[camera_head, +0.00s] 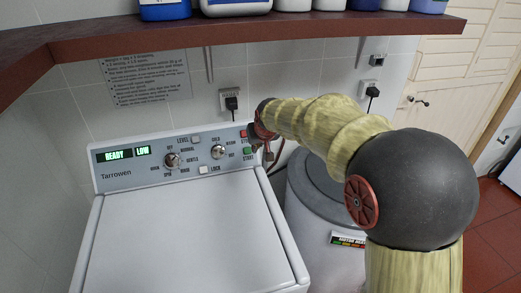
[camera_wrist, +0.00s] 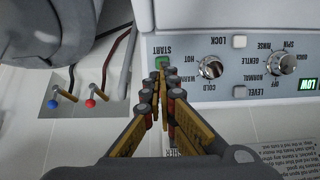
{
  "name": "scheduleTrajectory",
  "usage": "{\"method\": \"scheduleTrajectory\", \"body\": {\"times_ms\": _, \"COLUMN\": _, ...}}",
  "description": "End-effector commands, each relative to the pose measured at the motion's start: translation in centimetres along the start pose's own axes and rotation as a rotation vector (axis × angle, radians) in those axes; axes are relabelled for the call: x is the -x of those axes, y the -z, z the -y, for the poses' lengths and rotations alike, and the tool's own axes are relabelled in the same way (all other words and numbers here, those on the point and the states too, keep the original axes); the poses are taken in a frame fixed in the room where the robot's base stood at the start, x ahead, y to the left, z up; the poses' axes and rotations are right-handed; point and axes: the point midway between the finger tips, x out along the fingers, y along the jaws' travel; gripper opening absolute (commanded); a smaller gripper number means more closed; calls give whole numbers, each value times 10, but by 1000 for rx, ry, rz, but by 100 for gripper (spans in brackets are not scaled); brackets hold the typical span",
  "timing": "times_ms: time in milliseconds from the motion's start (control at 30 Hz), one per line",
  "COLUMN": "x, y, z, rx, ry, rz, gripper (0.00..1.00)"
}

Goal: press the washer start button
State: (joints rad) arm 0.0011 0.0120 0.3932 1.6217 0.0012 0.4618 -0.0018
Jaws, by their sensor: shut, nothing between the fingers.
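The washer (camera_head: 190,235) is white with a grey control panel along its back edge, its display reading READY and LOW. In the head view my gripper (camera_head: 267,148) is at the panel's right end, partly hidden by my arm.
Two knobs (camera_head: 172,160) (camera_head: 218,153) and small white buttons (camera_wrist: 239,41) share the panel. A grey round drum (camera_head: 310,205) stands right of the washer. A brown shelf (camera_head: 250,32) with bottles hangs above. Red and blue taps (camera_wrist: 90,103) are on the wall.

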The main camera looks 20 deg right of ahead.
Motion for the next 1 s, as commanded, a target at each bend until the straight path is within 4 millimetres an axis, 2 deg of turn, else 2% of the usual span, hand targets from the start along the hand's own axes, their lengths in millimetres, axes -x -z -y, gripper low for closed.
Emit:
{"method": "scheduleTrajectory", "body": {"times_ms": 333, "x": -1, "y": 0, "z": 0, "rx": 0, "ry": 0, "rz": -4, "gripper": 0}}
{"method": "scheduleTrajectory", "body": {"times_ms": 467, "x": -8, "y": -1, "z": 0, "rx": 0, "ry": 0, "rz": -3, "gripper": 0}}
{"method": "scheduleTrajectory", "body": {"times_ms": 567, "x": -22, "y": -2, "z": 0, "rx": 0, "ry": 0, "rz": -2, "gripper": 0}}
{"method": "scheduleTrajectory", "body": {"times_ms": 1000, "x": -107, "y": -2, "z": 0, "rx": 0, "ry": 0, "rz": -2, "gripper": 0}}
